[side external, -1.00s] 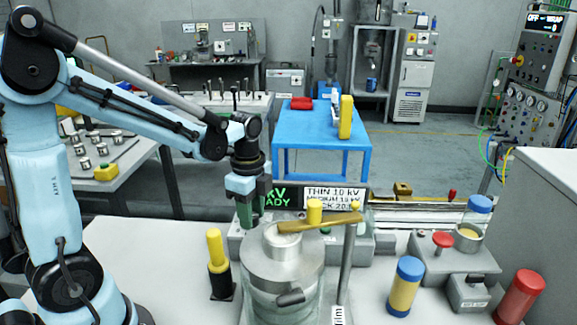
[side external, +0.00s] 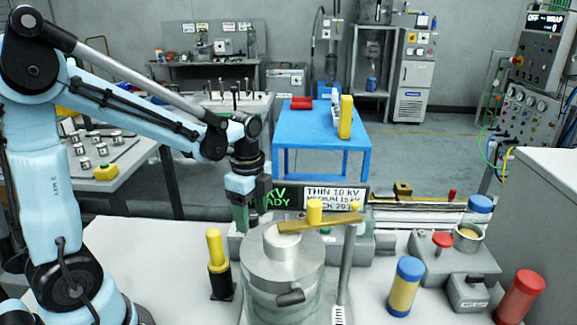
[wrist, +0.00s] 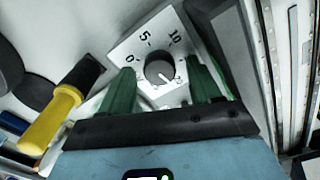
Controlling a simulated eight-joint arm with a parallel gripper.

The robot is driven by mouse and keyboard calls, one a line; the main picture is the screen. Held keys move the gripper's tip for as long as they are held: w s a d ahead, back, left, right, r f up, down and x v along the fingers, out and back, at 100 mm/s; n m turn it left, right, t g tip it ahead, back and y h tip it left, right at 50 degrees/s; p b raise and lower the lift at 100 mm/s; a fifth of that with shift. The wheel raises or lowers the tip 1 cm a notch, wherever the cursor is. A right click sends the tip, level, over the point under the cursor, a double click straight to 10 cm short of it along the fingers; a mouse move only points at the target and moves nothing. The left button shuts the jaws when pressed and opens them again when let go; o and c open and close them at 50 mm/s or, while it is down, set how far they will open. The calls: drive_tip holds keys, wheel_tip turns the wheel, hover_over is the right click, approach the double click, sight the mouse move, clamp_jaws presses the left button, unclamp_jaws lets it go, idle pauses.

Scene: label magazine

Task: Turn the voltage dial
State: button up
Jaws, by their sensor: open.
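The voltage dial (wrist: 160,72) is a dark round knob on a white plate marked 0, 5 and 10. A light mark on the knob faces the lower right in the wrist view, away from the printed numbers. My gripper (wrist: 158,82) is open, with one green finger on each side of the knob and gaps showing between. Contact and height above it cannot be told. In the side view my gripper (side external: 248,216) points down behind the metal cylinder, and the dial is hidden. A green kV READY display (side external: 279,198) stands behind, beside a sign (side external: 334,197) reading THIN 10 kV.
Coloured cylinders stand at the right.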

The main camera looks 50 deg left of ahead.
sight(252, 215)
drive_tip(key=shift+r, duration=0.15)
wheel_tip(252, 215, up, 12)
idle(0.6)
drive_tip(key=shift+f, duration=6.15)
